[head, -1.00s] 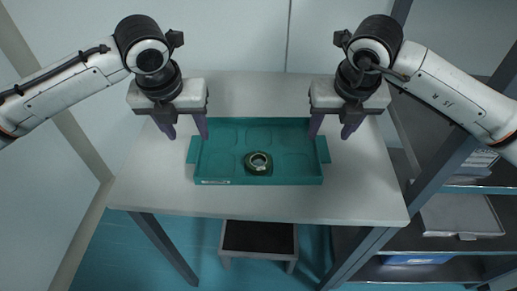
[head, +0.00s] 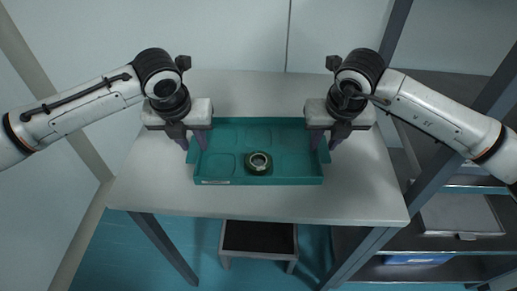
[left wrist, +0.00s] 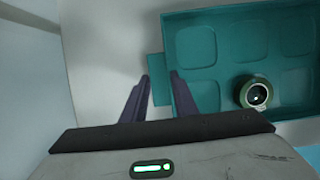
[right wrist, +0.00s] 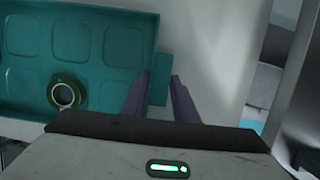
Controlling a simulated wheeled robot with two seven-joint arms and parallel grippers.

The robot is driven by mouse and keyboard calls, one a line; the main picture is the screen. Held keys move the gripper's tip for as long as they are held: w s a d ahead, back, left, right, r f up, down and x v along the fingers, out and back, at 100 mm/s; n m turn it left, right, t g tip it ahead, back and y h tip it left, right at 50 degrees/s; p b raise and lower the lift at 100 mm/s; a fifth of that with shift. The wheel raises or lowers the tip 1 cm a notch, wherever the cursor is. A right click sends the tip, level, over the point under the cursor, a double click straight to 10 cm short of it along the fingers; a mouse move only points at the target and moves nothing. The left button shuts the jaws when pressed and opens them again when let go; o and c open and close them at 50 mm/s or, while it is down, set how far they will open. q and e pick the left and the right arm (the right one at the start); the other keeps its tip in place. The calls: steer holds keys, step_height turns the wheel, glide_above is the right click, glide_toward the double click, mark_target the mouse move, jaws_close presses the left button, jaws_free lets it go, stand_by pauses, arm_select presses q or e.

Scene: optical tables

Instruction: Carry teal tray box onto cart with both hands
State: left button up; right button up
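The teal tray box (head: 222,167) lies flat on the white table, with a tab handle at each short side. A dark green ring-shaped roll (head: 258,163) sits in it near the front middle. My left gripper (head: 193,146) is open at the tray's left side; in the left wrist view its fingers (left wrist: 160,90) stand on either side of the left tab (left wrist: 155,92). My right gripper (head: 324,146) is open at the right side; in the right wrist view its fingers (right wrist: 160,90) stand on either side of the right tab (right wrist: 159,88). No grip on either tab shows.
The white table (head: 360,195) is bare around the tray. A small dark-topped step stool (head: 259,238) stands on the floor under the front edge. A grey-framed shelf unit (head: 440,245) with a grey case (head: 460,214) stands at the right.

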arm_select(q)
jaws_close()
arm_select(e)
jaws_close()
arm_select(q)
steer(key=shift+r, duration=0.1)
arm_select(e)
steer(key=shift+r, duration=0.1)
